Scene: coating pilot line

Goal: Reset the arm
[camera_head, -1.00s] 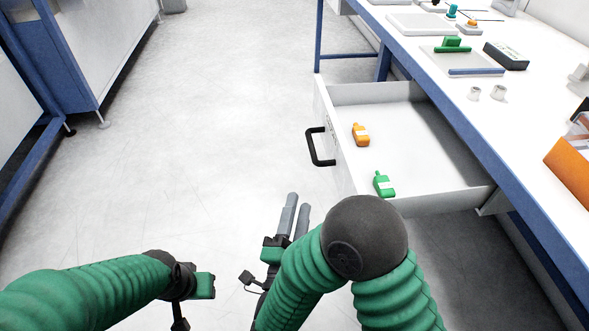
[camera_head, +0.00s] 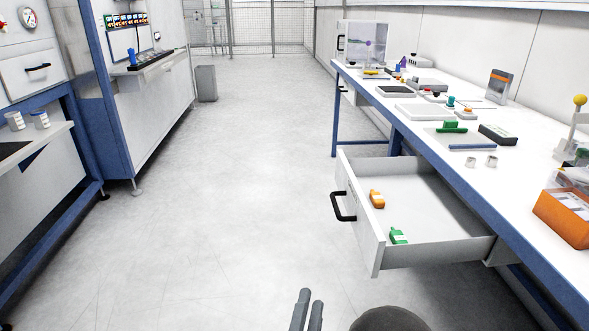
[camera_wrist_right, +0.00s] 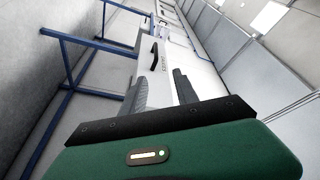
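My right gripper (camera_head: 308,300) shows at the bottom edge of the head view, with two grey fingers a little apart. In the right wrist view the fingers of my right gripper (camera_wrist_right: 160,88) stand apart with nothing between them. It is in front of the open drawer (camera_head: 362,232) and apart from it. The dark round part beside it at the bottom is my own arm. My left gripper is out of view.
The drawer juts from the blue-framed bench (camera_head: 440,160) and holds an orange bottle (camera_head: 377,199) and a green bottle (camera_head: 398,236). Its black handle (camera_head: 341,207) faces left. Cabinets (camera_head: 150,110) stand at left. The floor between (camera_head: 240,170) is clear.

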